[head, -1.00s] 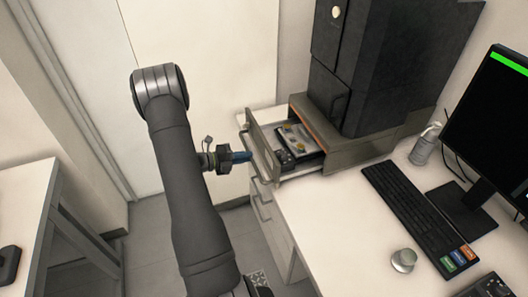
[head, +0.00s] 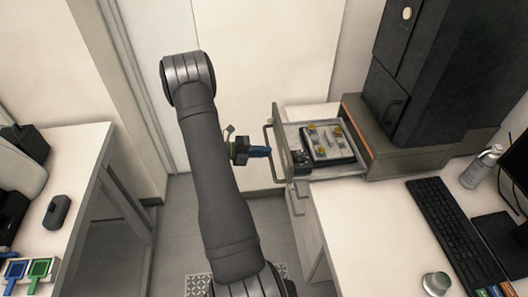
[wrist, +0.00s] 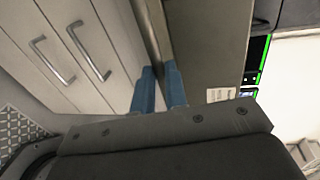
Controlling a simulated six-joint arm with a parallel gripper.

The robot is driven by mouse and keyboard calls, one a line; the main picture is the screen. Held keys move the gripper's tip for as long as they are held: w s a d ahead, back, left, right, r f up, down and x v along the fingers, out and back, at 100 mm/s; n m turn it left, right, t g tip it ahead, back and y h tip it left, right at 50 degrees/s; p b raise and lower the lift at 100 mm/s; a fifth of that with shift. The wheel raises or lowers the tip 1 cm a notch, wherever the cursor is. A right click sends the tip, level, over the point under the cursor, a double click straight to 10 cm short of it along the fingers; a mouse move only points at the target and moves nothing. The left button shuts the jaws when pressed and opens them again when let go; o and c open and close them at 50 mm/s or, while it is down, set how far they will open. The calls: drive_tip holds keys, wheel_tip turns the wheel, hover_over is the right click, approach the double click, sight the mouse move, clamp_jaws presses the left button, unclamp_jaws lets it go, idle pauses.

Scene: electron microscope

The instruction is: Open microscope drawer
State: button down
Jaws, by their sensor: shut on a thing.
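The microscope drawer (head: 282,152) is pulled out to the left from the base (head: 400,150) under the dark microscope (head: 430,70) in the head view. A dark stage with yellow-topped parts (head: 328,143) shows inside it. A bar handle (head: 268,135) is on its front panel. My gripper (head: 266,152) is at this handle, with its blue fingertips shut on it. In the wrist view, the blue fingers of my gripper (wrist: 159,88) stand either side of a narrow upright bar; their exact contact is hard to see.
A side table (head: 80,190) stands at the left. Floor between them is open.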

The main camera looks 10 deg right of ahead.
drive_tip(key=c, duration=1.5)
unclamp_jaws()
drive_tip(key=shift+o, duration=0.2)
drive_tip(key=a+r, duration=0.3)
drive_tip(key=a, duration=1.4)
drive_tip(key=shift+r, duration=0.2)
drive_tip(key=d+f, duration=0.3)
drive_tip(key=d, duration=1.4)
drive_tip(key=shift+f, duration=0.2)
drive_tip(key=a+r, duration=0.3)
drive_tip(key=a, duration=1.4)
drive_tip(key=shift+r, duration=0.2)
drive_tip(key=shift+d, duration=0.1)
